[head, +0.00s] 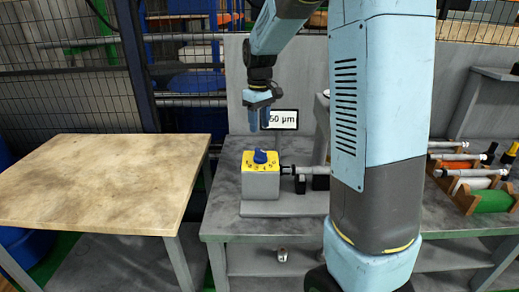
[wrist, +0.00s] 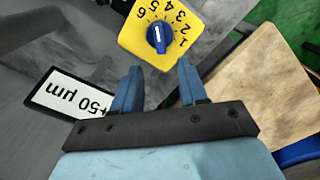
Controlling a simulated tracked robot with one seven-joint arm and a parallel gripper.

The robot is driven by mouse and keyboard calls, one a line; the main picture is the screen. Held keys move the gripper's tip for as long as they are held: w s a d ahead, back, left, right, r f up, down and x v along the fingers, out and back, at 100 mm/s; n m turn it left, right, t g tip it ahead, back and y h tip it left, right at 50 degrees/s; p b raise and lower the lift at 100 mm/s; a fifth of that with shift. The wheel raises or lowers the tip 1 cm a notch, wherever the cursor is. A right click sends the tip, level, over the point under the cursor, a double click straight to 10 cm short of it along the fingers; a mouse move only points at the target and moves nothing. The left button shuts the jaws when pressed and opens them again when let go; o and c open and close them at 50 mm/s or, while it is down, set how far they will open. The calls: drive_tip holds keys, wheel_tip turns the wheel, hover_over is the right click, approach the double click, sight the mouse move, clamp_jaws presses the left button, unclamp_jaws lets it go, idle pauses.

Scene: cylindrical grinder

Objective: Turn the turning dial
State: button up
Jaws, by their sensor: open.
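The turning dial (head: 260,156) is a blue knob with a white pointer line on a yellow numbered plate, on top of a grey box (head: 261,184) on the grey bench. In the wrist view the dial (wrist: 159,37) is at top centre, and its pointer line runs roughly up and down the picture. My gripper (head: 259,121) is above the dial, pointing down. In the wrist view its two blue fingers (wrist: 160,75) are spread apart with nothing between them. The fingers appear apart from the dial.
A display reading "50 µm" (head: 284,119) stands behind the dial; its plus sign shows in the wrist view (wrist: 69,97). A grey metal spindle (head: 309,170) is right of the box. A wooden table (head: 105,180) is at left. A rack with several tools (head: 470,183) is at right.

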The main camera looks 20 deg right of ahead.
sight(260, 149)
wheel_tip(260, 149, down, 10)
idle(0.4)
clamp_jaws()
drive_tip(key=shift+d, duration=0.15)
